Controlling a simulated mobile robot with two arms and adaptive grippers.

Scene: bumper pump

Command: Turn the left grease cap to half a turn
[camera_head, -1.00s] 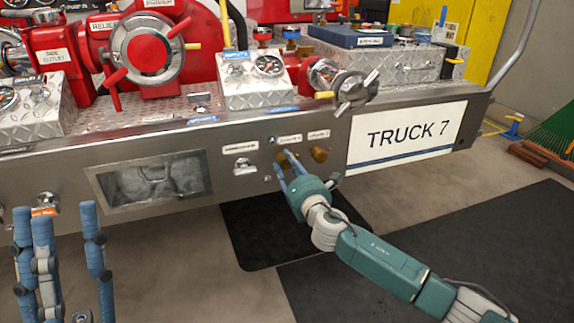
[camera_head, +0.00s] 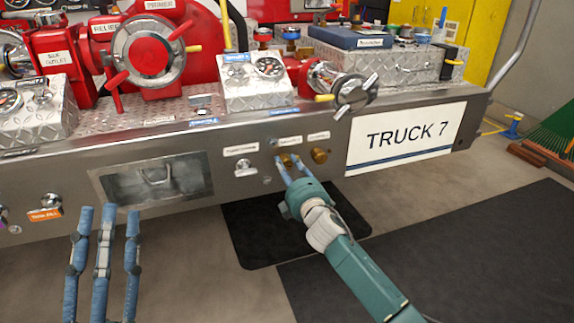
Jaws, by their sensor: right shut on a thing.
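Two brass grease caps sit side by side on the steel bumper face under small white labels. The left grease cap (camera_head: 287,158) is partly hidden by my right gripper. The right grease cap (camera_head: 319,155) is bare and untouched. My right gripper (camera_head: 287,164), with blue fingers and a teal body, reaches up from the lower right and is shut on the left grease cap. How far the cap is turned cannot be read. My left gripper (camera_head: 108,215) is low at the left in front of the bumper, its blue fingers spread and empty, touching nothing.
A chrome knob (camera_head: 243,167) is just left of the caps, with a recessed handle panel (camera_head: 155,180) further left. A white TRUCK 7 sign (camera_head: 405,133) is to the right. Chrome valve handles (camera_head: 350,90) stand above. The floor below is open, with black mats (camera_head: 450,250).

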